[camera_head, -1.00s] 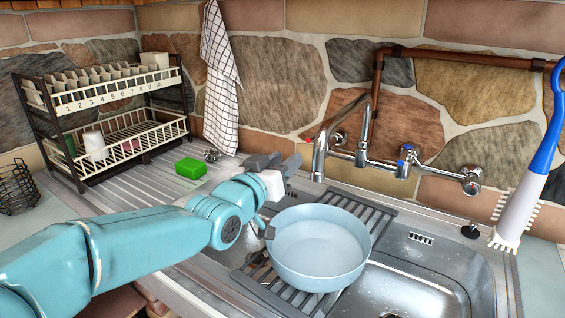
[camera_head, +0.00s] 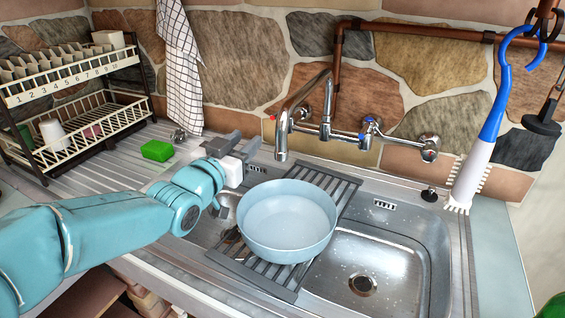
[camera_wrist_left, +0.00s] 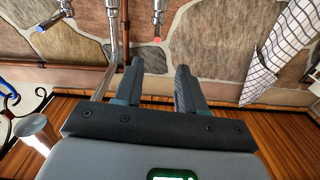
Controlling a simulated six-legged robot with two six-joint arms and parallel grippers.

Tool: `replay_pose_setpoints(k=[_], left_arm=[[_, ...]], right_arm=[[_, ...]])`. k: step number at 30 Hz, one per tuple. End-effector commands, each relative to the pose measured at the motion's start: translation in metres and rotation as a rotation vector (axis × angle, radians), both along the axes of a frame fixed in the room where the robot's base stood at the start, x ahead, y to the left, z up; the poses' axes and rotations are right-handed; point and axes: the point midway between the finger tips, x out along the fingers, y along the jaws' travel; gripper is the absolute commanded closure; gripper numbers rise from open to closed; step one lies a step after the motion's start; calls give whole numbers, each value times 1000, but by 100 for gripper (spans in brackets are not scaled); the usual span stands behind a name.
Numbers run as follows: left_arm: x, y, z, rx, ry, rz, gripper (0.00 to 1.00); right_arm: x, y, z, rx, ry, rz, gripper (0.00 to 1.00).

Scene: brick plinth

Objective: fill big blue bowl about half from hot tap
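The big blue bowl (camera_head: 287,222) is pale blue and stands upright on a grey slatted rack across the sink. No water level can be made out in it. The chrome tap's spout (camera_head: 281,150) hangs just behind the bowl's rear rim, with no stream visible. A red-marked handle (camera_head: 273,117) is left of the spout and also shows in the left wrist view (camera_wrist_left: 157,38). A blue-marked handle (camera_head: 369,122) is further right. My left gripper (camera_head: 238,147) is open and empty, behind and left of the bowl, left of the spout. My right gripper is out of view.
A dish rack (camera_head: 75,145) stands at the left, with a green sponge (camera_head: 157,151) on the drainboard. A checked towel (camera_head: 183,85) hangs on the stone wall. A blue-handled brush (camera_head: 478,165) is at the right. The right sink basin (camera_head: 385,262) is empty.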

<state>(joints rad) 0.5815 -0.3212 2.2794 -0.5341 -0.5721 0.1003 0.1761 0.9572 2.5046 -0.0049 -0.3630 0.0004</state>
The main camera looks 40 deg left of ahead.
Motion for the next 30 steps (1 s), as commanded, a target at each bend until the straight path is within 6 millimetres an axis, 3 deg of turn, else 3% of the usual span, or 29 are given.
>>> replay_pose_setpoints(k=[1,5,8,21,30], left_arm=[[-4,1,9,56,26,-9,60],[-2,-1,2,127,49,-34,60],[11,3,1,128,47,-37,60],[109,31,2,125,48,-36,60],[146,43,1,127,46,-33,60]], right_arm=[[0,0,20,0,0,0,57],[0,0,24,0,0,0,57],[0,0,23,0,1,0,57],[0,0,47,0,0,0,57],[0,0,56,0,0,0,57]])
